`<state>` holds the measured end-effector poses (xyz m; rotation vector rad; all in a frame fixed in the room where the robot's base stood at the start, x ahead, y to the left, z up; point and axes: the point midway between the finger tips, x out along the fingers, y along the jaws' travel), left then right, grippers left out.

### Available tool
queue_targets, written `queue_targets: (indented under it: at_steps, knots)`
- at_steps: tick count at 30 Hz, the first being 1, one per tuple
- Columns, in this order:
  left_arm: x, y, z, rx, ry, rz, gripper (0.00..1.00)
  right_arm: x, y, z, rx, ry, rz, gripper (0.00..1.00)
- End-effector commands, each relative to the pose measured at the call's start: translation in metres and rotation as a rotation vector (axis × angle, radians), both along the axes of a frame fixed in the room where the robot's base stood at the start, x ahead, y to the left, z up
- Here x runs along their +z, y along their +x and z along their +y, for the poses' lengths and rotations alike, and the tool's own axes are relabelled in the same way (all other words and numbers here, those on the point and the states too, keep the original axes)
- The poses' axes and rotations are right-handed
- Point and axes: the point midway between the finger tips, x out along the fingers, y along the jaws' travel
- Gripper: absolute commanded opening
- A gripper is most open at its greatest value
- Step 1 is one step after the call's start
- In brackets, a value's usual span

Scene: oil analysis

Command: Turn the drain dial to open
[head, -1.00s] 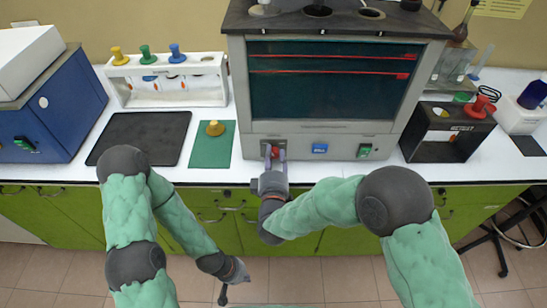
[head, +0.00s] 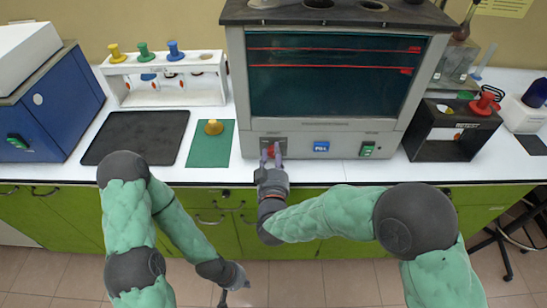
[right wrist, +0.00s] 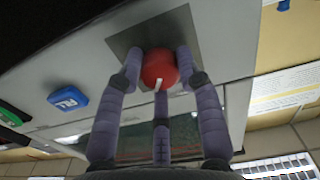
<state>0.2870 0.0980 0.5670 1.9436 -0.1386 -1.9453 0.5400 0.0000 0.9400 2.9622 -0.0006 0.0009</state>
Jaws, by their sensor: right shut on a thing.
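The red drain dial (right wrist: 159,68) sits on a grey square plate (right wrist: 124,42) on the front of the grey machine (head: 340,140). In the right wrist view a white mark on the dial points toward the bottom of the picture. My right gripper (head: 271,152) is at the dial, low on the machine's front left. Its purple fingers (right wrist: 158,80) are closed around the dial, one on each side and one below. In the head view the fingers mostly hide the dial. My left gripper (head: 230,292) hangs low in front of the green cabinets, away from the machine; its fingers are unclear.
A blue button (head: 321,146) and a green switch (head: 367,149) are right of the dial. A green mat (head: 208,150), dark tray (head: 138,137) and white rack (head: 175,95) stand left of the machine. A black box (head: 445,130) stands right.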

Motion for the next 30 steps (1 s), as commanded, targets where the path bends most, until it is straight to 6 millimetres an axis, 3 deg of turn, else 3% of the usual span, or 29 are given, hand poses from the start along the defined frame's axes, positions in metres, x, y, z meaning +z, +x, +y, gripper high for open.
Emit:
queue_targets:
  at_steps: [12, 28, 29, 30]
  knots:
    - [-0.0093, 0.0, 0.0, 0.0, 0.0, 0.0, 0.0, -0.0015, -0.0005, 0.0004, 0.002, 0.174, 0.002, 0.04]
    - [-0.0099, 0.0, 0.0, 0.0, 0.0, 0.0, 0.0, -0.0014, -0.0005, 0.0005, 0.002, 0.195, 0.003, 0.04]
    - [-0.0099, 0.0, 0.0, 0.0, 0.0, 0.0, 0.0, -0.0014, -0.0005, 0.0005, 0.002, 0.195, 0.003, 0.42]
    - [-0.0099, 0.0001, 0.0, 0.0, 0.0, 0.0, 0.0, -0.0014, -0.0005, 0.0005, 0.002, 0.195, 0.003, 0.53]
